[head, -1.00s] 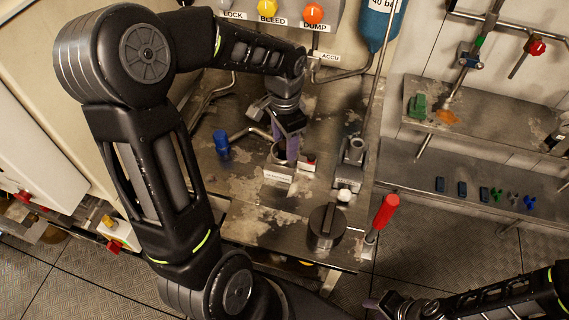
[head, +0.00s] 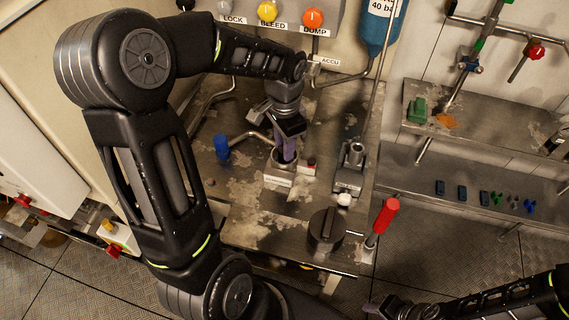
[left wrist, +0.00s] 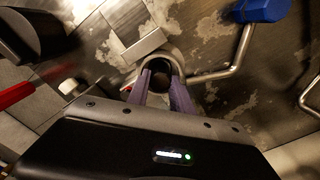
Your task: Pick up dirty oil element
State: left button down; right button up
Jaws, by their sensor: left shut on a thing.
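My left gripper (head: 286,159) points down at a round metal housing (head: 272,159) on the worn metal bench. Its purple fingers reach into the housing mouth. In the left wrist view the gripper (left wrist: 161,73) is shut on a dark round thing, the dirty oil element (left wrist: 160,83), inside the pale rim of the housing (left wrist: 173,56). Most of the element is hidden by the fingers and the housing. I cannot tell whether it is lifted. My right gripper (head: 378,306) is at the bottom edge, away from the bench; its jaws are unclear.
A black round lid (head: 325,232) and a red-handled lever (head: 383,220) are at the bench's front right. A blue-capped pipe (head: 221,147) stands left of the housing and a metal valve fitting (head: 352,165) right of it. A shelf (head: 480,135) is at the right.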

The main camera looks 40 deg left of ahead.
pick_arm(q)
jog(key=shift+r, duration=0.1)
notch_tip(320, 180, up, 18)
jog(key=shift+p, duration=0.45)
dwell(0.3)
dwell(0.5)
jog(key=c, duration=1.7)
grip_release()
grip_shut()
